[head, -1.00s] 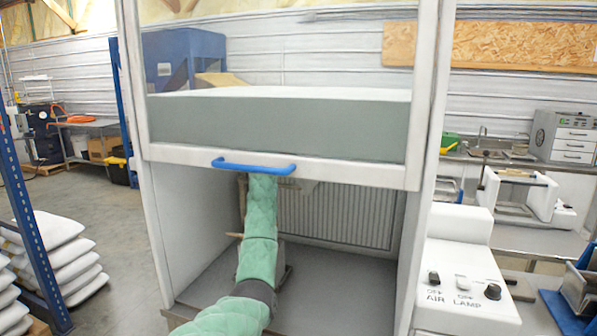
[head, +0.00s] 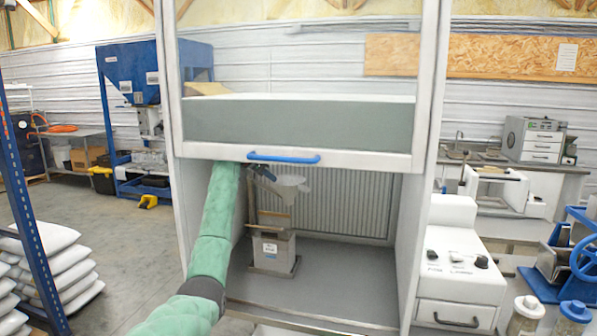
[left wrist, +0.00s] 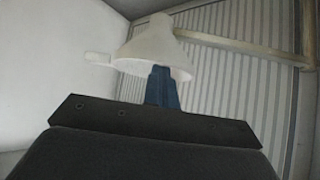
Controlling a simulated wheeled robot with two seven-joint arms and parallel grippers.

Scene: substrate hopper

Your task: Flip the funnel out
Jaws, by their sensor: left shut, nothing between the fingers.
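The funnel (head: 288,188) is pale and translucent, with its wide end up, above a small grey labelled unit (head: 271,250) inside the fume hood. In the left wrist view the white funnel (left wrist: 158,45) appears just beyond my fingertips, with a tab sticking out at its left. My left gripper (head: 263,172) is under the raised sash, at the upper left of the funnel. In the left wrist view its blue fingers (left wrist: 162,86) are together and empty, overlapping the funnel's rim. I cannot tell whether they touch it. My right gripper is out of view.
The hood sash (head: 295,157) with its blue handle (head: 283,157) hangs just above my left arm. The hood's left wall is close beside the arm. The hood floor (head: 340,285) is clear at the right. A control box (head: 460,255) stands outside at the right.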

